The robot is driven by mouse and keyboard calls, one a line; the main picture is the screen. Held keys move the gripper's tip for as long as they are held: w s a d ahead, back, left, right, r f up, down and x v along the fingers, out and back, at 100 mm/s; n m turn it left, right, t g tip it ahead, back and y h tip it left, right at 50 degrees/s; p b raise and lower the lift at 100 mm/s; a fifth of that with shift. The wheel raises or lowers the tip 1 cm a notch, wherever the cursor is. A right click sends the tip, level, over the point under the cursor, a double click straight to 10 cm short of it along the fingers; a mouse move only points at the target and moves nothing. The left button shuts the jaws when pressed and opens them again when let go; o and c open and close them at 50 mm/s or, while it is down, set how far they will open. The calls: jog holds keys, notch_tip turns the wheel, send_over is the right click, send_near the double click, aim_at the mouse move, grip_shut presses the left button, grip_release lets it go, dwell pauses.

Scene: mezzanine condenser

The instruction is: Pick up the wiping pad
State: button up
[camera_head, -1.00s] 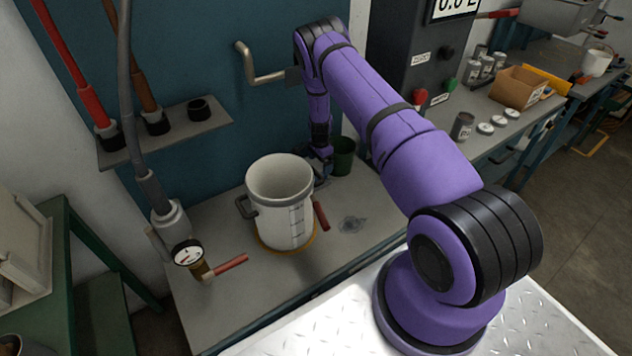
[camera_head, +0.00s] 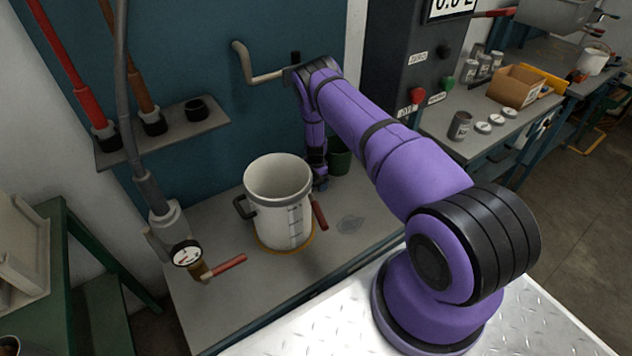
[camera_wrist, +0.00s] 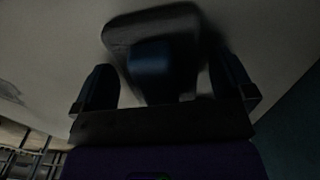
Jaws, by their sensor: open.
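In the wrist view a dark, rounded slab with a dark blue block on it, which looks like the wiping pad (camera_wrist: 150,24), lies on a pale grey surface. My gripper (camera_wrist: 162,65) is open, with one finger on each side of the blue block. I see gaps beside the block, and whether either finger touches it is too dark to tell. In the head view my gripper (camera_head: 320,182) is low behind the white bucket, just above or at the bench top. The bucket hides most of it, and the pad does not show there.
The white bucket (camera_head: 280,205) stands on the bench (camera_head: 225,300) close in front of my gripper. A dark green cup (camera_head: 340,158) is just right of it. A bent pipe (camera_head: 262,78) juts from the blue wall behind my arm.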

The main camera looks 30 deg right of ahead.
jog(key=c, duration=0.9)
jog(key=shift+r, duration=0.1)
jog(key=shift+c, duration=0.2)
notch_tip(320, 180, up, 18)
jog(key=shift+o, duration=0.8)
jog(key=shift+c, duration=0.3)
